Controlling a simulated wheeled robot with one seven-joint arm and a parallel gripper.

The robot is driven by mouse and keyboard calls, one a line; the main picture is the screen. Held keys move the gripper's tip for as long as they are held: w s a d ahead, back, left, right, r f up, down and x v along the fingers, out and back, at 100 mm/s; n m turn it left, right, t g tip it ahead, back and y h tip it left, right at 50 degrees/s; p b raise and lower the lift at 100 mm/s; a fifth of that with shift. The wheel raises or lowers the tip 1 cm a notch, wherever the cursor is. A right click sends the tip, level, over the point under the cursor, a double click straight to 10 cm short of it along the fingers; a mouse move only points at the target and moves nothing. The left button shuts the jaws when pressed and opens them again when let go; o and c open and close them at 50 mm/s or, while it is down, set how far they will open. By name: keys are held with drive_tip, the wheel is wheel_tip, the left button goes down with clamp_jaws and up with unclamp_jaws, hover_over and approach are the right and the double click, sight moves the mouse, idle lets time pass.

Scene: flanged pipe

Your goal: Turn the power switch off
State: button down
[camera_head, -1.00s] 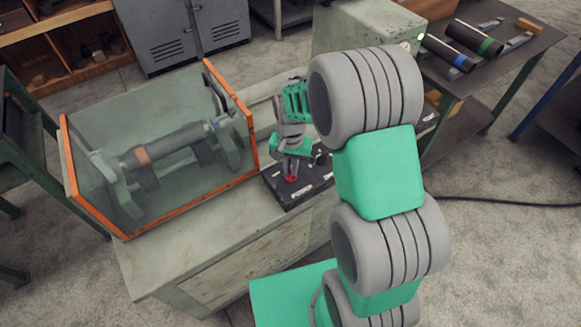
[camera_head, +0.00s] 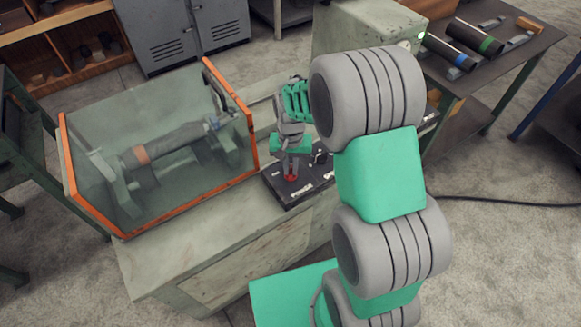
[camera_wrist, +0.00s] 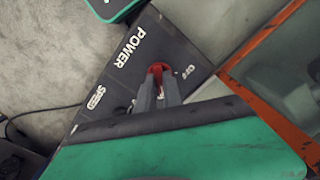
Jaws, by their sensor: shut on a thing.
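The power switch is a red knob (camera_wrist: 158,72) on a black control panel (camera_wrist: 160,38), next to the printed words POWER and OFF in the wrist view. In the head view the red knob (camera_head: 290,177) shows below my gripper (camera_head: 291,165), near the front left end of the panel (camera_head: 292,196). My gripper (camera_wrist: 158,88) is shut on the red knob, with its two grey fingers on either side of it. The fingers and the green gripper body hide part of the knob and panel.
A glass guard box with an orange frame (camera_head: 156,207) stands left of the panel, over a pipe (camera_head: 165,145). It is close to my gripper on that side. A black cable (camera_head: 500,201) lies on the floor at right.

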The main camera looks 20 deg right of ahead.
drive_tip(key=n+b, duration=0.1)
drive_tip(key=n, duration=0.3)
drive_tip(key=n+b, duration=0.1)
drive_tip(key=n, duration=0.7)
drive_tip(key=shift+b, duration=0.4)
drive_tip(key=shift+n+b, duration=0.3)
drive_tip(key=shift+n, duration=1.9)
drive_tip(key=c, duration=1.5)
unclamp_jaws()
drive_tip(key=shift+r, duration=0.15)
